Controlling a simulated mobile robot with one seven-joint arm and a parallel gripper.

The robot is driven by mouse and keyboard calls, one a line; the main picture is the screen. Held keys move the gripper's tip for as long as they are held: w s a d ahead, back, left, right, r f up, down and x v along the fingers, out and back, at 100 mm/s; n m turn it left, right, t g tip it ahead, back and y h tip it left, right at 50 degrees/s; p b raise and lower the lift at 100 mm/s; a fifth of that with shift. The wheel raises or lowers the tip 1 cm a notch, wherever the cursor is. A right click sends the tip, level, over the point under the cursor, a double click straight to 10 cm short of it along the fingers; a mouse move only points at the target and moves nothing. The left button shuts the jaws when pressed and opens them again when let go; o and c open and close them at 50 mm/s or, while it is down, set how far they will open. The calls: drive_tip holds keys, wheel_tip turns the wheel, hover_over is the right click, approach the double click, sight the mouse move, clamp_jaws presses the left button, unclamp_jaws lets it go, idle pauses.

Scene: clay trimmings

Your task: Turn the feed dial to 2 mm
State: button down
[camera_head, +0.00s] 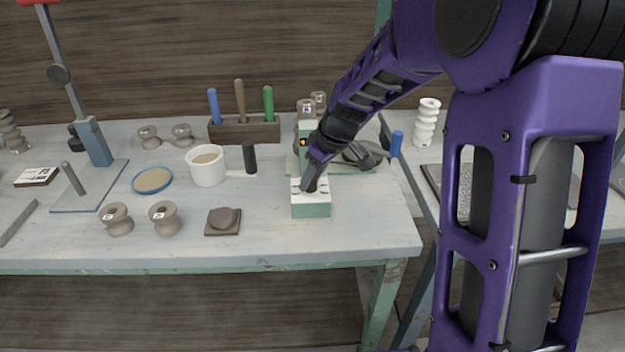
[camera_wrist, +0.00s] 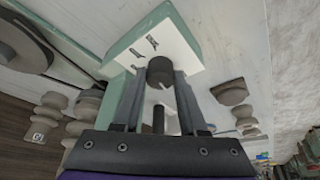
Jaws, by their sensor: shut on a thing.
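The feed dial (camera_wrist: 160,71) is a dark round knob with a pale notch, on a white plate (camera_wrist: 178,44) with dark markings. The plate tops a pale green box (camera_head: 312,209) near the front right of the bench. My gripper (camera_wrist: 160,90) is shut on the dial, one finger on each side. In the head view my gripper (camera_head: 310,183) comes down onto the white top and hides the dial. The numbers on the plate are too small to read, so I cannot tell the setting.
A green machine body stands behind the dial box, with a blue-handled lever (camera_head: 397,143) at right. The bench front right is clear.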

drive_tip(key=m, duration=0.1)
drive_tip(key=m+h, duration=0.1)
drive_tip(key=shift+s+a+r+m+t, duration=0.1)
drive_tip(key=shift+a+m+t, duration=0.05)
drive_tip(key=shift+m+t, duration=0.25)
drive_tip(key=m+h+p, duration=0.1)
drive_tip(key=m+p, duration=0.1)
drive_tip(key=m, duration=0.1)
drive_tip(key=shift+a+m, duration=0.1)
drive_tip(key=shift+m, duration=0.2)
drive_tip(key=m+h, duration=0.1)
drive_tip(key=m, duration=0.1)
drive_tip(key=m+h+p, duration=0.1)
drive_tip(key=m, duration=0.1)
drive_tip(key=shift+m+t, duration=0.3)
drive_tip(key=shift+m, duration=0.1)
drive_tip(key=shift+c, duration=2.2)
unclamp_jaws()
drive_tip(key=p+v, duration=0.2)
drive_tip(key=v, duration=1.5)
drive_tip(key=shift+a, duration=0.2)
drive_tip(key=shift+r, duration=0.2)
